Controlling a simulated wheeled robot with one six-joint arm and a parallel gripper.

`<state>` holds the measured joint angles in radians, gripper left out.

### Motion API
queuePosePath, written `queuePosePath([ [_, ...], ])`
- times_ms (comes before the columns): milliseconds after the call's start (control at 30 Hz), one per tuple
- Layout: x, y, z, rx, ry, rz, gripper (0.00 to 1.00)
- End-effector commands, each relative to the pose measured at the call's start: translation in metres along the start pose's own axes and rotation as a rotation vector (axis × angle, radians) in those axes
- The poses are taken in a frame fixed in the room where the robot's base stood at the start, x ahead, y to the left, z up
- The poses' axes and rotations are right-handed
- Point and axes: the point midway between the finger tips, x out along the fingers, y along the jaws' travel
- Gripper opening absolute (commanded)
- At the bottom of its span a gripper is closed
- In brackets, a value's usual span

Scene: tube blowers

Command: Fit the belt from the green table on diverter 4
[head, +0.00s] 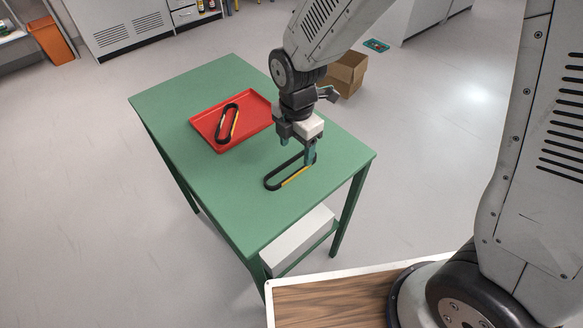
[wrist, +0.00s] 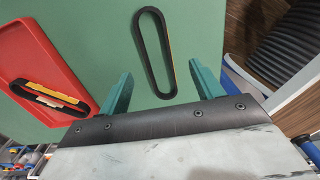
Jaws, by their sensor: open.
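A black belt with a yellow stripe (head: 290,172) lies bare on the green table (head: 185,90), near its right end. It also shows in the wrist view (wrist: 147,55), just beyond and between my fingertips. A second black belt with yellow markings (head: 228,124) lies in a red tray (head: 250,131) on the same table. My gripper (head: 297,150) points down over the loose belt, open and empty, its teal fingers apart in the wrist view (wrist: 160,92). Whether a fingertip touches the belt I cannot tell. Diverter 4 is not recognisable in these views.
A white box (head: 298,240) sits under the table. A cardboard box (head: 345,73) stands on the floor behind it, with a small teal item (head: 376,45) farther back. A wooden top with a pale rim (head: 335,300) is in front. The table's left part is clear.

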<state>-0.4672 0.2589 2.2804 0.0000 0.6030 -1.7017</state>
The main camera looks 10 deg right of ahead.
Motion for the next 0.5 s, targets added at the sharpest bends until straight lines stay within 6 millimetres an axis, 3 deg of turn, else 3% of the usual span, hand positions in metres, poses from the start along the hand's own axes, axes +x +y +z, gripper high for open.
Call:
queuePosePath([
  [300,0.045,0.003,-0.001,0.003,0.0,-0.003,0.65],
  [500,0.057,0.004,-0.001,0.004,0.0,0.001,0.65],
])
